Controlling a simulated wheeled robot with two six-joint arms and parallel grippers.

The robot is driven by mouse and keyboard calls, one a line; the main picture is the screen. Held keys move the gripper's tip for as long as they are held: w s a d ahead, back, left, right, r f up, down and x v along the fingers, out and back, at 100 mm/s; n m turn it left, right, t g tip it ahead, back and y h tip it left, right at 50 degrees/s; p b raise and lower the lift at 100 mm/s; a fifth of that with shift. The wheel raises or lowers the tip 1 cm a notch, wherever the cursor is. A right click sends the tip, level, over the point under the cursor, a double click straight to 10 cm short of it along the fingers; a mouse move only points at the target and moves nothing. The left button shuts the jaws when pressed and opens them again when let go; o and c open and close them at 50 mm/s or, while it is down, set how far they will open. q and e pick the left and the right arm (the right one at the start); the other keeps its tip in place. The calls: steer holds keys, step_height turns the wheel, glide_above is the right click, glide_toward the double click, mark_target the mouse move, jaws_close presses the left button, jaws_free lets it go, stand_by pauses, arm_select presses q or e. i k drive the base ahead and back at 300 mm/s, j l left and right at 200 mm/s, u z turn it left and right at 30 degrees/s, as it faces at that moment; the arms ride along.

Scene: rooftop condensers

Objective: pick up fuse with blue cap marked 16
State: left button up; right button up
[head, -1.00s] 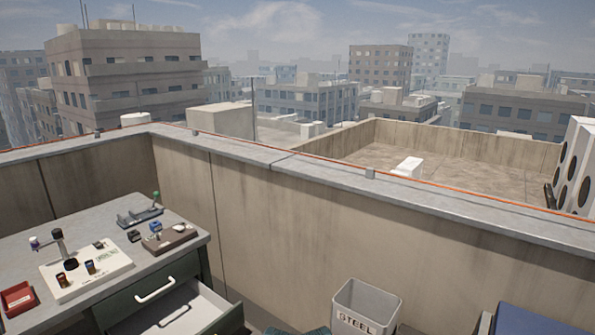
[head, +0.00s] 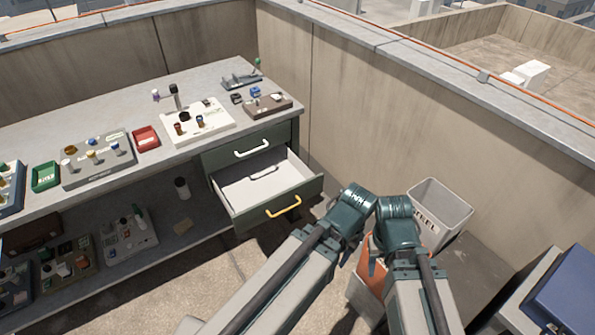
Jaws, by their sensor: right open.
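Several small fuses with coloured caps stand on the bench; the number 16 cannot be read on any cap. A small blue-topped piece (head: 92,142) stands on the grey block (head: 72,178) at the left. A blue item (head: 255,92) is near the bench's right end. My right arm crosses the bottom centre, well in front of the bench and away from these pieces. My right gripper is open; its fingertips are not clear.
A drawer (head: 300,186) stands open below the bench top (head: 75,117). A red tray (head: 146,138) and green tray (head: 45,176) sit along the bench. A bin (head: 442,213) stands by the parapet wall. A blue case (head: 575,292) is at right.

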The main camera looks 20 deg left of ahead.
mark_target(114, 146)
steer(key=u, duration=1.95)
steer(key=i+u, duration=0.35)
steer(key=i, duration=1.25)
steer(key=l, duration=0.1)
